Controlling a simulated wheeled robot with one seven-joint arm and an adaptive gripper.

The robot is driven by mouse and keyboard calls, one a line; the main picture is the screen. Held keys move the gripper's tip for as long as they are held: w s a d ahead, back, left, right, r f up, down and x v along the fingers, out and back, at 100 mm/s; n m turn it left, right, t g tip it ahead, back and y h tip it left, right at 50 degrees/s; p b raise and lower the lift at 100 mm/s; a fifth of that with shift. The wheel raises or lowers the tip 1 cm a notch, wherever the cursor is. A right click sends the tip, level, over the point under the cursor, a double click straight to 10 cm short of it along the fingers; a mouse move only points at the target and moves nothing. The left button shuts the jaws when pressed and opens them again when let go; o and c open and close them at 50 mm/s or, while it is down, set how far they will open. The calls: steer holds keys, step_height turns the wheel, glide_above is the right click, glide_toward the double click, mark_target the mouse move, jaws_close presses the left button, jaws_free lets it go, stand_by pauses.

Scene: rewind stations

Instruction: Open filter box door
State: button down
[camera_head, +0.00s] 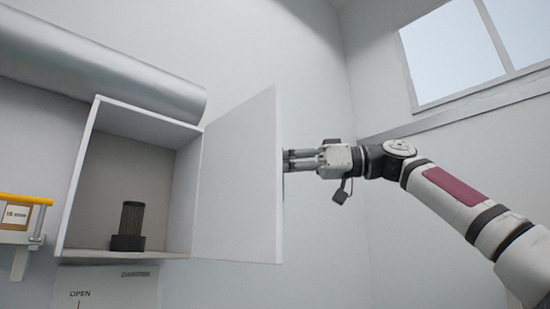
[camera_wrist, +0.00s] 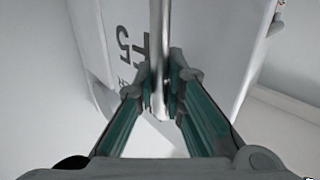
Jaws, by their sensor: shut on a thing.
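The filter box (camera_head: 84,182) is a white wall box, and its front stands open in the head view. Its white door (camera_head: 238,180) is swung out to the right on its hinge side. A dark cylindrical filter (camera_head: 132,219) stands upright on a dark base inside the box. My gripper (camera_head: 287,160) is at the door's outer edge, partly hidden behind it. In the wrist view my gripper (camera_wrist: 161,100) is shut on a grey bar-like handle (camera_wrist: 160,62), in front of a white panel with dark printed characters (camera_wrist: 132,45).
A large grey pipe (camera_head: 105,78) runs above the box. A yellow-topped container (camera_head: 20,212) sits on a bracket at the left. A panel marked OPEN (camera_head: 105,287) lies below the box. A window (camera_head: 460,55) is at the upper right.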

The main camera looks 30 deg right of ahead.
steer(key=shift+d, duration=0.15)
steer(key=shift+r, duration=0.1)
steer(key=c, duration=1.7)
jaws_free()
steer(key=shift+o, duration=0.2)
steer(key=v, duration=1.2)
